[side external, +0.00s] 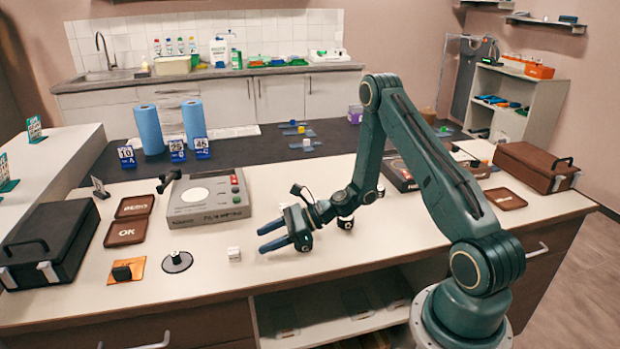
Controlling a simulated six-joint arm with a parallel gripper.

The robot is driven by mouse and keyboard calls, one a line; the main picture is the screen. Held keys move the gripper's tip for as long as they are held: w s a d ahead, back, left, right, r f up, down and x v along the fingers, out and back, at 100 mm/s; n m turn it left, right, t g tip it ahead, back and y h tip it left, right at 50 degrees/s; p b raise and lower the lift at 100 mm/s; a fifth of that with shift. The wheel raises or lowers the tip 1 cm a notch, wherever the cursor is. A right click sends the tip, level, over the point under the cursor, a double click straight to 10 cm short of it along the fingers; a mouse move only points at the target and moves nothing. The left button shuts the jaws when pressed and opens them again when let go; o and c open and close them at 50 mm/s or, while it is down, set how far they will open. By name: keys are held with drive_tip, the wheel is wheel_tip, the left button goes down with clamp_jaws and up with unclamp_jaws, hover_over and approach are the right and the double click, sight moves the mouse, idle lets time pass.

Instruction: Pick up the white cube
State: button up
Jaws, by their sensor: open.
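A small white cube (233,254) sits on the light counter, left of my gripper. My gripper (268,238) is open and empty, low over the counter, with its two blue-tipped fingers pointing left toward the cube. The fingertips are apart from the cube, a short way to its right.
A grey device (208,199) stands behind the cube. A black disc with a small block on it (176,262) and an orange pad with a black block (126,271) lie to the left. A black case (48,245) stands far left. The counter in front of the cube is clear.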

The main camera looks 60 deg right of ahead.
sight(236, 250)
drive_tip(key=shift+x, duration=2)
drive_tip(key=shift+a+f, duration=0.1)
drive_tip(key=shift+x, duration=2.5)
drive_tip(key=shift+w, duration=0.1)
drive_tip(key=shift+c, duration=0.4)
drive_tip(key=c, duration=1)
